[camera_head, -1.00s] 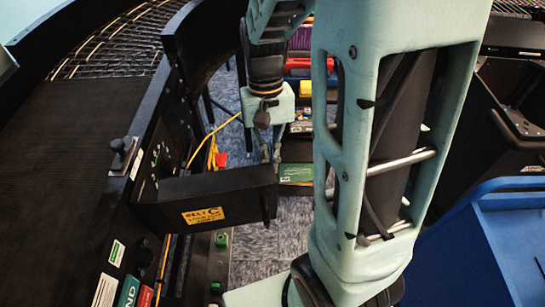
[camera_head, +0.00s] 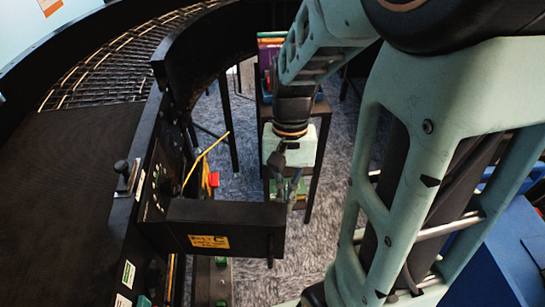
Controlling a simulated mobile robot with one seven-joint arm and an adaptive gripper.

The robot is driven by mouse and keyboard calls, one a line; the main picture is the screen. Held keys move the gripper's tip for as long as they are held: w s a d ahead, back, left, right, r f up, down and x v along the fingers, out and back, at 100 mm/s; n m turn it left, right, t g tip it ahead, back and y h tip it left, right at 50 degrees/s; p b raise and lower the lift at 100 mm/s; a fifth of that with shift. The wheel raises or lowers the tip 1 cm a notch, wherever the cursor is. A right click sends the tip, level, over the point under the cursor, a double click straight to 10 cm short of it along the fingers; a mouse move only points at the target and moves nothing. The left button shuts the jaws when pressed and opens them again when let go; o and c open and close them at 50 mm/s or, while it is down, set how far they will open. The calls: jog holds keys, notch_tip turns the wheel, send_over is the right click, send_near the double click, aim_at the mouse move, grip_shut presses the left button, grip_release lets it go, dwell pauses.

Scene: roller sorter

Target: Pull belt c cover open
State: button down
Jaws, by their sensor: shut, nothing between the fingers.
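The belt C cover (camera_head: 222,222) is a black panel with a yellow label marked with a C. It stands swung out from the side of the black conveyor housing, its free end pointing right. The opening behind it shows part of a panel with small round controls (camera_head: 160,178). My gripper (camera_head: 290,196) points down just behind the cover's free right end. Its fingers look closed with nothing in them. The cover hides part of the fingertips, so I cannot tell whether they touch it.
The dark conveyor belt (camera_head: 65,190) fills the left, with a curved roller section (camera_head: 110,65) beyond. A yellow cable (camera_head: 205,160) hangs by the housing. A shelf with coloured items (camera_head: 270,45) stands behind my gripper. A blue bin (camera_head: 495,255) is at lower right; grey floor lies between.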

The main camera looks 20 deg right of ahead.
jog(key=shift+s, duration=0.3)
jog(key=shift+r, duration=0.1)
dwell(0.3)
